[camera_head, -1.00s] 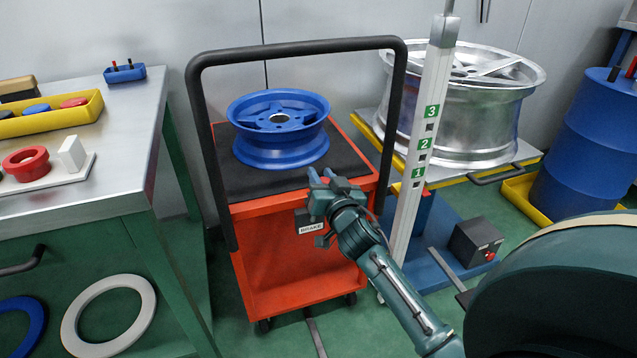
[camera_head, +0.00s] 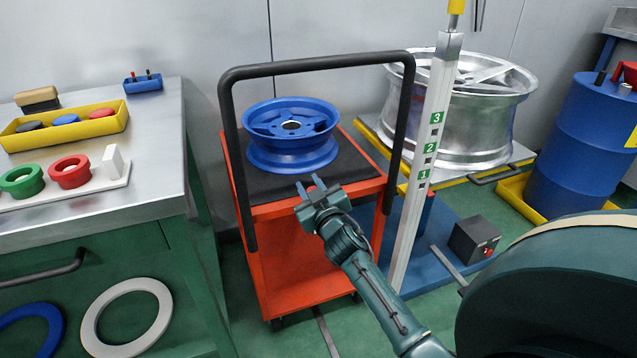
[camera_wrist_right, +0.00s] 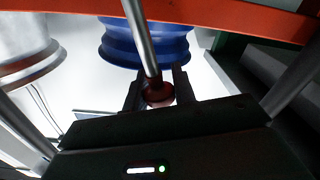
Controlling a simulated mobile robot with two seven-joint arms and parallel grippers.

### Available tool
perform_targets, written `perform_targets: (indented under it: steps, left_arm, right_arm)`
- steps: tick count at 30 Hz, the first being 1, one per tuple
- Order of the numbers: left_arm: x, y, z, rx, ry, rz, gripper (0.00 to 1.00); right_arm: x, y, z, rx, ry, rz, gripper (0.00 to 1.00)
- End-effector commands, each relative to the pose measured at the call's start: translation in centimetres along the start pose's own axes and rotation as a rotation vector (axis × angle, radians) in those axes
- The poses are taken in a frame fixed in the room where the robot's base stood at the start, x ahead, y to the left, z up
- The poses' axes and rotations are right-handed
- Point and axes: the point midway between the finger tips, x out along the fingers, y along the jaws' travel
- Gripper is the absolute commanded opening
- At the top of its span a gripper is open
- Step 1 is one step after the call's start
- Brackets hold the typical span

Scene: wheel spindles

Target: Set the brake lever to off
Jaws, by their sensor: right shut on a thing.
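The red cart (camera_head: 300,268) with a black top carries a blue wheel rim (camera_head: 292,158). My right gripper (camera_head: 311,186) is at the upper front edge of the cart, below the rim in the head view. In the right wrist view my right gripper (camera_wrist_right: 157,88) is shut on the brake lever (camera_wrist_right: 141,35), a metal rod with a dark red knob between the fingers. The lever and its BRAKE label are hidden behind my gripper in the head view, so its setting cannot be read. My left gripper is not in view.
A black push handle (camera_head: 318,62) arches over the cart. A numbered white post (camera_head: 426,150) and a large silver wheel (camera_head: 468,125) stand at right. A workbench (camera_head: 152,130) with coloured rings stands at left. A blue drum (camera_head: 590,145) is at far right.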

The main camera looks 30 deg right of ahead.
Motion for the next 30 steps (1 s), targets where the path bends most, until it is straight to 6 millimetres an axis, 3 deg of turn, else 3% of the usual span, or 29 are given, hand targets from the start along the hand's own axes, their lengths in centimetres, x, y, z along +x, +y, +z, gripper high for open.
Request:
perform_targets:
  steps: [12,28,29,30]
  left_arm:
    - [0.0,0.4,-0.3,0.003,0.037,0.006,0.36]
    - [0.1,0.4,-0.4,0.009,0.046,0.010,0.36]
    - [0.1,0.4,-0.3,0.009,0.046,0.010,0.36]
    - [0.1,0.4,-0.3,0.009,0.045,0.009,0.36]
  right_arm:
    - [0.1,-1.9,0.0,-0.181,0.006,0.001,0.00]
    - [0.1,-2.2,0.0,-0.205,0.005,0.000,0.00]
    - [0.1,-2.2,0.0,-0.205,0.005,0.000,0.28]
    - [0.1,-2.2,0.0,-0.205,0.005,0.000,0.31]
